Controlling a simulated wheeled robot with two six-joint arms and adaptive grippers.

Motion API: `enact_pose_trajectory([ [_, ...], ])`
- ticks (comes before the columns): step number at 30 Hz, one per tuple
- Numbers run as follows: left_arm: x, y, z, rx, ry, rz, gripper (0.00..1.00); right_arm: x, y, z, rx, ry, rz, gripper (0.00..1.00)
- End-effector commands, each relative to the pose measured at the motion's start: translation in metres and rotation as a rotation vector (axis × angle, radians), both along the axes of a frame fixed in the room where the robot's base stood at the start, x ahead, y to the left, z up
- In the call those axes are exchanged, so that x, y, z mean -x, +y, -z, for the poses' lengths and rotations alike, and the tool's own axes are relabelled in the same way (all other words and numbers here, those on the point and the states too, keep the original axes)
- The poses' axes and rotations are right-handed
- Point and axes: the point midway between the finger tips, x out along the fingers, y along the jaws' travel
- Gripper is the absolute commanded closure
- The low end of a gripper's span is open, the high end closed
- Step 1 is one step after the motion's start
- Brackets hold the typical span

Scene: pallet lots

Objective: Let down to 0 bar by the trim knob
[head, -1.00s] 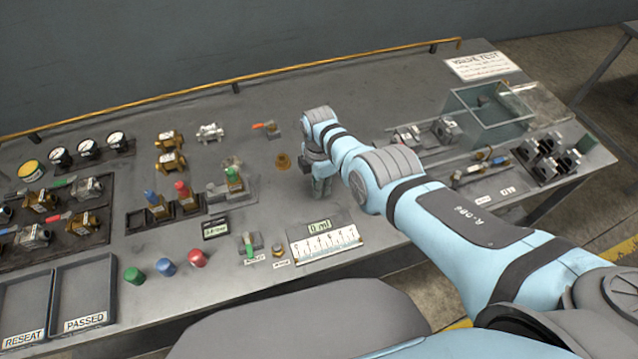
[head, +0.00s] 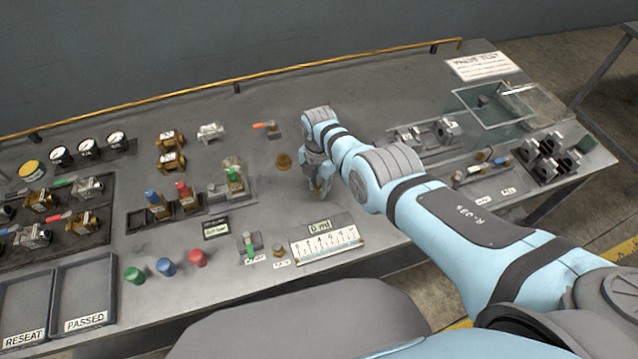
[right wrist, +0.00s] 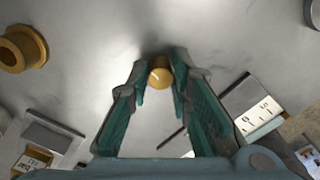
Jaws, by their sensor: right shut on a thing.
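My right gripper (head: 319,190) points down at the bench, behind the scale panel. In the right wrist view its fingers (right wrist: 160,78) are closed on the sides of a small round brass knob (right wrist: 160,73) with a light line on its face. A bit of brass shows between the fingers in the head view (head: 326,187). I cannot read a label for this knob. My left gripper is not in view.
A brass ring (head: 283,161) sits close behind the gripper. The white scale panel (head: 325,243) is in front, with a green-handled lever (head: 248,243) and another small brass knob (head: 278,250) to its left. A glass box (head: 490,108) stands to the right.

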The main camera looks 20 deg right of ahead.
Motion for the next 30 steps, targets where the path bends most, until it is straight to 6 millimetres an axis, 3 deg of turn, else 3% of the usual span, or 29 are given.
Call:
enact_pose_trajectory([
  [8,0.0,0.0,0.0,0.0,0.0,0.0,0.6,0.004,0.001,0.003,-0.003,0.01,-0.001,1.0],
  [9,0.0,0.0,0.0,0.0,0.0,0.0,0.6,0.004,0.001,0.003,-0.003,0.01,0.0,0.76],
  [12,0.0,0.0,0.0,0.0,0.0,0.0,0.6,0.003,0.001,0.002,-0.002,0.008,0.0,0.6],
  [23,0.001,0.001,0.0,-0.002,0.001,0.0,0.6,0.001,0.0,-0.001,0.0,0.003,0.0,0.6],
  [30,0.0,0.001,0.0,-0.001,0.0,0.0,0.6,-0.001,0.001,-0.024,-0.001,-0.002,-0.001,0.6],
])
